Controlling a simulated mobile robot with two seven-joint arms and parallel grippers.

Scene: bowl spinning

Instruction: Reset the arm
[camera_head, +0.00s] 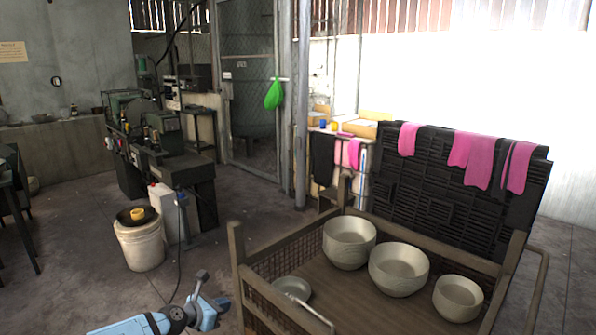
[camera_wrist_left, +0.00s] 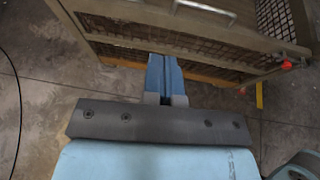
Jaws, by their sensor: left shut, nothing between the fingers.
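My left arm comes in at the bottom of the head view, and its gripper (camera_head: 221,303) is beside the lower left of the wooden cart (camera_head: 237,265). In the left wrist view the two blue fingers (camera_wrist_left: 165,72) are together with nothing between them, pointing toward the cart's mesh side (camera_wrist_left: 130,50). They are outside the cart; I cannot tell the exact gap to it. My right gripper is not in view.
In the cart stand three pale bowls (camera_head: 349,242), (camera_head: 398,270), (camera_head: 458,298) and a smaller dish (camera_head: 292,287).

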